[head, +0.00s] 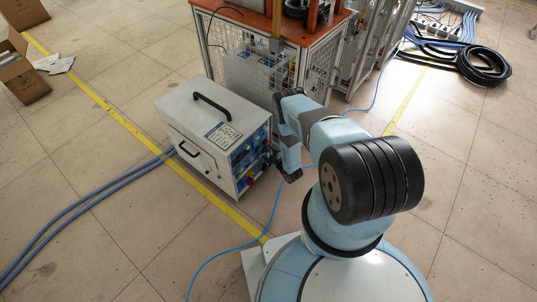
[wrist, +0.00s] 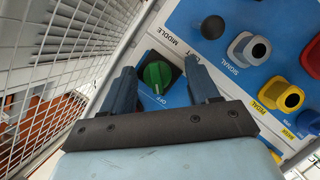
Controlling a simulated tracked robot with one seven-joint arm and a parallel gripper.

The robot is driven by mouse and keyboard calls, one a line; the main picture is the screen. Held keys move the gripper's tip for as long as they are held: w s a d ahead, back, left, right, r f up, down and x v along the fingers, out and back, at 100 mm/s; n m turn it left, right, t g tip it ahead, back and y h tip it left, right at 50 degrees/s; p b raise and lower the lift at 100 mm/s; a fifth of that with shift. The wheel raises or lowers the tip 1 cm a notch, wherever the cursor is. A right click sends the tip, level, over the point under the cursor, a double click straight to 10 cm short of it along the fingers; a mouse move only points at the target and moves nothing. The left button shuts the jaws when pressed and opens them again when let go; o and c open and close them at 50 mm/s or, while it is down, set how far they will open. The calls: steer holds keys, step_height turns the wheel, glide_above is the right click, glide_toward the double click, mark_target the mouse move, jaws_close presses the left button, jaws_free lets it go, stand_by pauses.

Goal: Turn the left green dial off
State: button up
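The induction heater is a white box (head: 200,133) on the floor in the head view, with a blue control panel (head: 247,158) on its right side. In the wrist view a green dial (wrist: 157,74) on a black square plate sits on the blue panel, with "OFF" printed beside it. My gripper (wrist: 159,72) is open, with one finger on each side of the dial in this view. I cannot tell whether the fingers touch it. In the head view my gripper (head: 286,172) is close to the panel, and the dial cannot be made out.
Yellow, grey and red sockets (wrist: 280,95) and a black knob (wrist: 212,27) are on the panel near the dial. A white wire-mesh cage (wrist: 60,60) stands close at left. A workbench (head: 262,25) is behind the heater; blue hoses (head: 90,200) lie on the floor.

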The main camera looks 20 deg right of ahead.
steer(key=shift+d, duration=0.1)
steer(key=v, duration=1.3)
steer(key=shift+s, duration=0.35)
